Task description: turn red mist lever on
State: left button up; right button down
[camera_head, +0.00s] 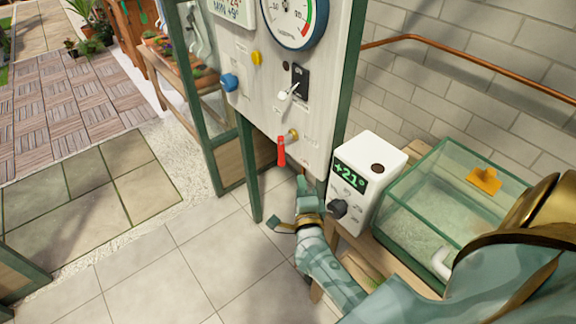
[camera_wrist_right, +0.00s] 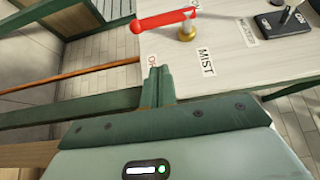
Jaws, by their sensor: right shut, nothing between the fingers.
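The red mist lever (camera_head: 281,151) hangs down from a brass valve (camera_head: 292,135) low on the pale control panel (camera_head: 262,105). In the right wrist view the red lever (camera_wrist_right: 160,20) lies across the top, with its brass pivot (camera_wrist_right: 187,31) at its right end and a MIST label (camera_wrist_right: 207,62) beside it. My right gripper (camera_head: 303,184) is below the lever, near the panel's lower edge. Its fingers (camera_wrist_right: 157,84) are together and empty, apart from the lever. My left gripper is not in view.
A white box with a +21° display (camera_head: 350,172) and dark knob stands right of my right gripper. Beside it is a glass tank (camera_head: 440,260). A black switch (camera_head: 300,80), a blue knob (camera_head: 229,82) and a yellow knob (camera_head: 256,58) sit higher on the panel. Open tiled floor lies left.

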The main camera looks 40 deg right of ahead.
jog(key=w+d+b, duration=0.1)
jog(key=w, duration=0.7)
jog(key=shift+d, duration=0.15)
jog(key=shift+b, duration=0.3)
